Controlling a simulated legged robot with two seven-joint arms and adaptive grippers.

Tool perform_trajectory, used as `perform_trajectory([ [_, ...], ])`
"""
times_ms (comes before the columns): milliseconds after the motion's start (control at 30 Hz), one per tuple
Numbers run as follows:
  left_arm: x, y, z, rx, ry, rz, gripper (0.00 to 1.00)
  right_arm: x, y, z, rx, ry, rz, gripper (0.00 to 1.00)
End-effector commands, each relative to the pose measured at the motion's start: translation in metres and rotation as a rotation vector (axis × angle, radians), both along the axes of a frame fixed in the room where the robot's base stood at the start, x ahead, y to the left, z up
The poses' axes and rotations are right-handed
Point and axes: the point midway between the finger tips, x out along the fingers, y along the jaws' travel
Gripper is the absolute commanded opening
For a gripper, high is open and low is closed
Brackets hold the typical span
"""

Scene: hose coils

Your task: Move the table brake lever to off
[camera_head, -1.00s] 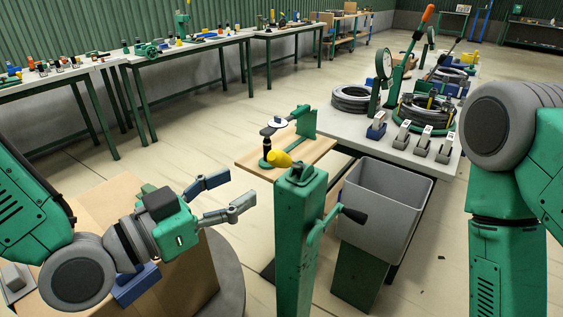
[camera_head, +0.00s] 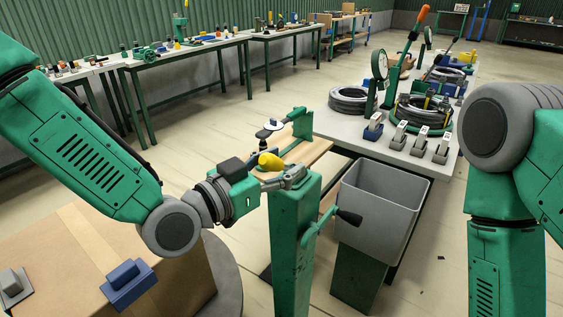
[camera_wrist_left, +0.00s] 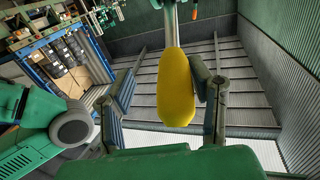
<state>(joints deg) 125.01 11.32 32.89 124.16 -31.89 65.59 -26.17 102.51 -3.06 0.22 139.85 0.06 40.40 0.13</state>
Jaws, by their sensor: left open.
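A yellow-handled lever (camera_head: 270,161) stands at the top of a green post (camera_head: 295,235) in the middle of the head view. The yellow handle (camera_wrist_left: 176,85) also shows large in the left wrist view, between my two fingers. My left gripper (camera_head: 291,177) is at the post top, close to the handle. In the left wrist view my left gripper (camera_wrist_left: 162,95) is open, with a finger on either side of the handle and a gap visible on the left. I cannot tell whether the right finger touches it. My right gripper is out of view.
A black-knobbed crank (camera_head: 348,216) sticks out from the post's right side. A grey bin (camera_head: 380,195) stands just behind it. A cardboard box (camera_head: 75,240) with a blue block (camera_head: 128,285) is at lower left. Hose coils (camera_head: 349,99) lie on the bench behind.

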Motion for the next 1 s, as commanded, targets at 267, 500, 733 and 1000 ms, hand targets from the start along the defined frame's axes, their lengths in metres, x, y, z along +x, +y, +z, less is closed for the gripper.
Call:
perform_trajectory([
  [267,-0.002,0.007,-0.001,-0.004,0.004,0.001,0.00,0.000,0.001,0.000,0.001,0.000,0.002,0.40],
  [500,-0.003,0.006,-0.001,0.007,0.017,0.001,0.00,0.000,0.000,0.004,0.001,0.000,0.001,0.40],
  [733,-0.002,0.006,0.000,0.022,0.041,0.000,0.00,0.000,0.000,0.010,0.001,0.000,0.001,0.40],
  [1000,0.000,0.003,0.003,0.042,0.068,0.000,0.00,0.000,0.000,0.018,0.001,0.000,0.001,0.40],
])
